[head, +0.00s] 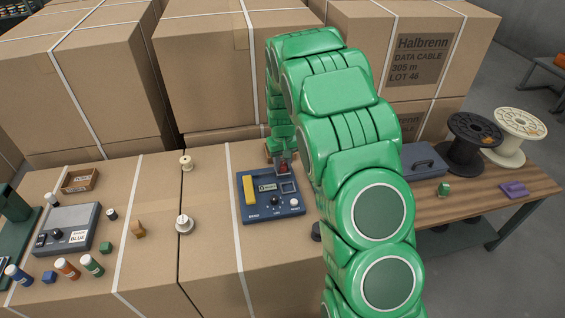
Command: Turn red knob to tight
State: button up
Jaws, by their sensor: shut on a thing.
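A dark blue control box (254,213) stands on the cardboard cartons left of my green arm. It has a yellow bar, a small display, a black dial and a white knob on top. The red knob (283,168) shows as a small red patch at the box's back right corner. My gripper (282,163) comes down over it from behind and is shut on it. The fingers hide most of the knob, so its pointer cannot be seen. I cannot read a "tight" mark.
A grey box with a black dial (68,232), several small bottles, a white spool (186,163) and a white knob-like piece (184,224) lie to the left. On the wooden table (437,209) at right are a grey case (423,162) and large spools. Tall cartons stand close behind.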

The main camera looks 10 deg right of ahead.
aim_at(283, 164)
jog(key=m, duration=0.4)
jog(key=shift+m, duration=0.3)
jog(key=m, duration=0.4)
jog(key=shift+m, duration=0.3)
jog(key=o, duration=1.1)
jog(key=shift+c, duration=0.2)
notch_tip(283, 164, up, 7)
jog(key=shift+r, duration=0.4)
